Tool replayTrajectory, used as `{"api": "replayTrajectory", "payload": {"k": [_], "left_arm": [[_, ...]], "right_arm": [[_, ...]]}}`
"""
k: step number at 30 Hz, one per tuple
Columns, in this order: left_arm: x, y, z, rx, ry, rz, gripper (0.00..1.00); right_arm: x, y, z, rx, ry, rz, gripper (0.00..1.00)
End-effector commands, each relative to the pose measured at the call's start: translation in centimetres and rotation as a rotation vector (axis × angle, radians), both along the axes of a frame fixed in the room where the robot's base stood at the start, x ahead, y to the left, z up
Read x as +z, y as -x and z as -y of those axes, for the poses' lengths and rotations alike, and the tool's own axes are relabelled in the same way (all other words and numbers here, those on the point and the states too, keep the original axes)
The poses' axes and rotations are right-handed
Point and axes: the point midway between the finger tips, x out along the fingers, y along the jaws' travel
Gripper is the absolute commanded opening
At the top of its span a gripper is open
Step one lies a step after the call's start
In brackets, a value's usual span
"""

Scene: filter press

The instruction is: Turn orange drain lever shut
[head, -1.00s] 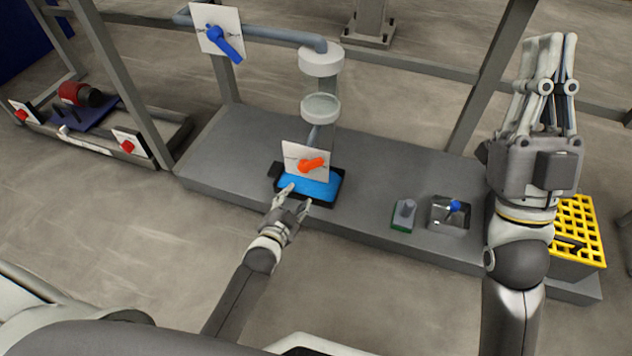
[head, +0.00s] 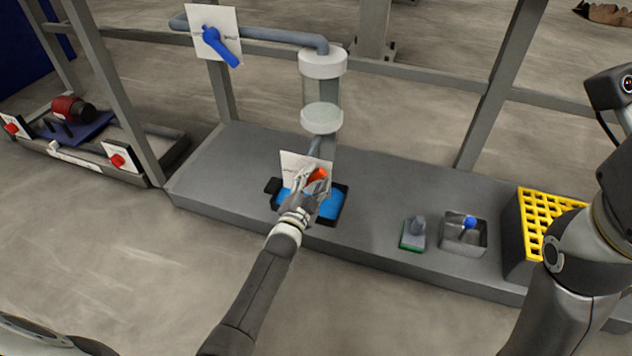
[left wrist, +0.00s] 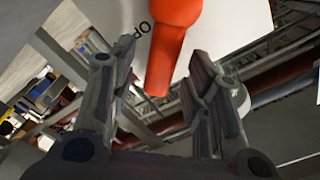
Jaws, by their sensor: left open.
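The orange drain lever (head: 318,175) sits on a white plate (head: 292,163) below the clear cylinder, partly hidden by my left gripper in the head view. My left gripper (head: 311,181) is open at the lever. In the left wrist view the orange lever (left wrist: 171,50) hangs down with its free end between the two open fingers (left wrist: 160,85). I cannot tell whether a finger touches it. Part of the lettering "OP" shows on the plate (left wrist: 222,22) beside the lever. My right arm is at the right edge, and its gripper is out of view.
A blue tray (head: 331,205) lies under the plate. A blue lever (head: 219,45) is on an upper plate by the pipe. A brush-like block (head: 414,233), a metal tray (head: 463,237) and a yellow-grated bin (head: 535,215) stand to the right on the grey bench (head: 380,170).

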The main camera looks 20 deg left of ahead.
Motion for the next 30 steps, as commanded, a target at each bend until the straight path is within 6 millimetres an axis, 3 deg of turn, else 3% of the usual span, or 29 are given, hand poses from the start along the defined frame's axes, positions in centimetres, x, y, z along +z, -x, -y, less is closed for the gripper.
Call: {"api": "replayTrajectory", "payload": {"k": [6, 17, 27, 30], "left_arm": [[-0.2, -1.8, 0.0, 0.000, 0.000, 0.000, 0.45], [0.0, -2.1, 0.1, 0.000, 0.000, -0.001, 0.43], [0.0, -2.1, 0.0, 0.001, 0.000, -0.002, 0.00], [0.0, -2.1, 0.0, 0.001, 0.000, -0.002, 0.00]], "right_arm": [[0.2, 1.0, -0.1, -0.002, 0.002, 0.034, 0.00], [0.4, 1.1, -0.1, -0.002, 0.003, 0.039, 0.00], [0.4, 1.1, -0.1, -0.002, 0.003, 0.039, 0.00], [0.4, 1.1, -0.1, -0.002, 0.003, 0.039, 0.00]]}}
